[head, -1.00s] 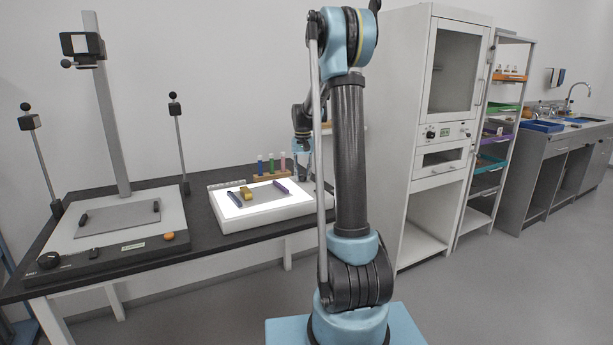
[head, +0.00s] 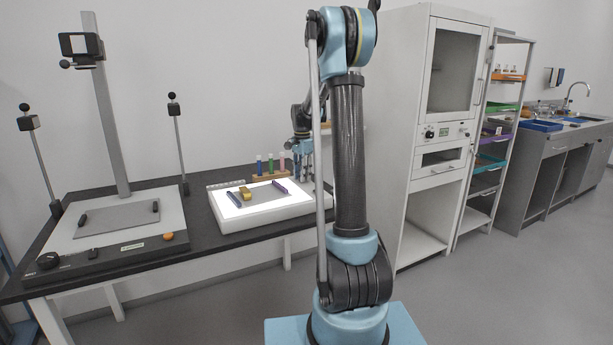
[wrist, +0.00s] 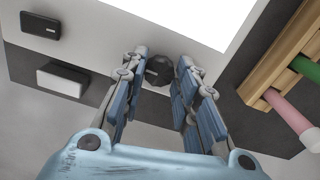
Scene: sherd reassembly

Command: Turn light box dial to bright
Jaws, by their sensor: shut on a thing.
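The light box (head: 262,219) lies on the dark bench, its top panel glowing white. The wrist view shows the lit panel (wrist: 205,14) and the pale rim (wrist: 108,28) of the box. The black dial (wrist: 158,71) is on that rim, between my fingertips. My gripper (wrist: 159,76) is shut on the dial, one finger on each side. In the head view my gripper (head: 303,172) is at the box's right end, partly hidden by my arm; the dial cannot be made out there. Which setting the dial points to cannot be read.
A wooden rack (wrist: 280,62) with coloured tubes stands close to the right of my gripper. Several small pieces (head: 246,194) lie on the lit panel. A copy stand (head: 110,225) stands on the left. A tall white cabinet (head: 420,120) stands on the right.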

